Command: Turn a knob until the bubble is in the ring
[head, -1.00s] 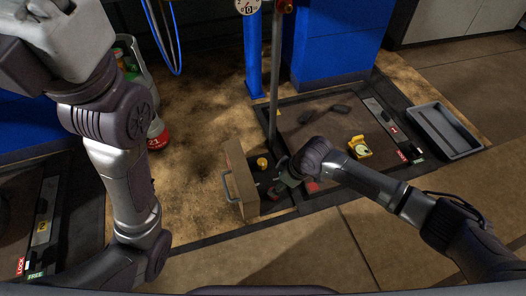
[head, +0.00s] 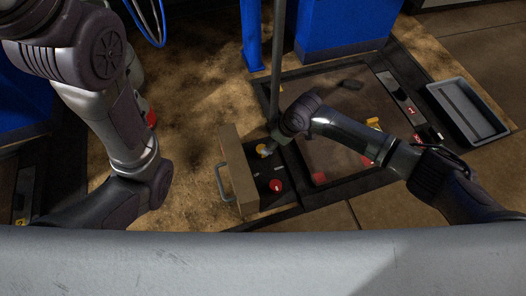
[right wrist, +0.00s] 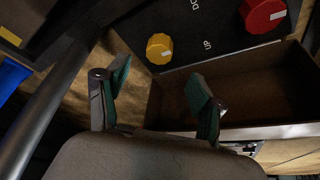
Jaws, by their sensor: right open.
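A dark panel beside an open-topped box carries a yellow knob (head: 262,150) and a red knob (head: 276,185). In the right wrist view, the yellow knob (right wrist: 160,48) and the red knob (right wrist: 262,14) both show, with "UP" printed between them. My right gripper (right wrist: 160,88) is open and empty, its green-padded fingers spread just short of the yellow knob. In the head view my right gripper (head: 270,147) is small, close by the yellow knob. A yellow level (head: 374,123) is mostly behind my right arm, so its bubble and ring are hidden. My left gripper is out of view.
The box's brown wall (head: 238,170) has a metal handle (head: 224,184) on its left. A grey pole (head: 277,70) rises just behind the knobs. A grey tray (head: 468,110) lies at right. Small red parts (head: 318,178) lie on or near the dark platform (head: 335,150).

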